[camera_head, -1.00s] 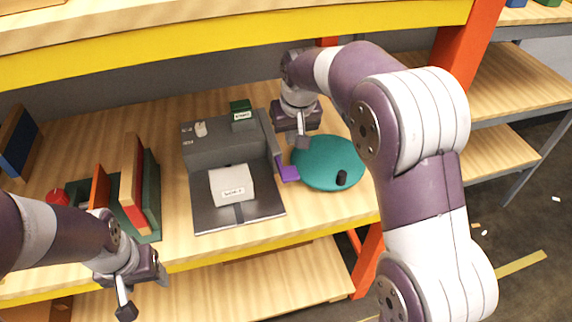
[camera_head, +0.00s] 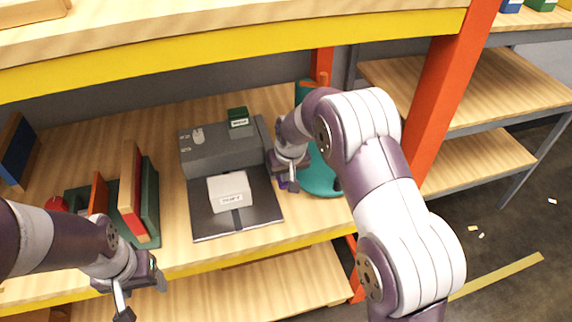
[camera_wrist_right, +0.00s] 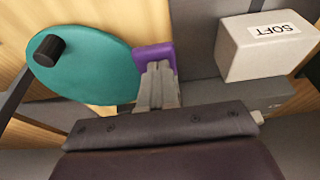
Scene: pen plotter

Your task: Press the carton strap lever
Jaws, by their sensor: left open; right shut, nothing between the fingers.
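A grey machine (camera_head: 205,155) stands on the wooden shelf, with a white carton (camera_head: 230,187) on its dark base plate (camera_head: 208,222). The carton shows in the right wrist view (camera_wrist_right: 262,52) with a label reading SOFT. A lever runs along the machine's right side; its purple end pad (camera_wrist_right: 152,52) lies at my right fingertips. My right gripper (camera_wrist_right: 157,72) is shut and empty, its fingers overlapping the pad in view; I cannot tell whether they touch it. In the head view the gripper (camera_head: 287,182) mostly hides the pad. My left gripper (camera_head: 141,296) is open and empty, in front of the shelf edge.
A teal disc (camera_head: 322,178) with a black knob (camera_wrist_right: 48,50) lies right of the lever. A rack of upright boards (camera_head: 150,200) and a red round object (camera_head: 56,203) stand at the left. An orange post (camera_head: 440,110) and yellow overhead beam (camera_head: 230,50) bound the space.

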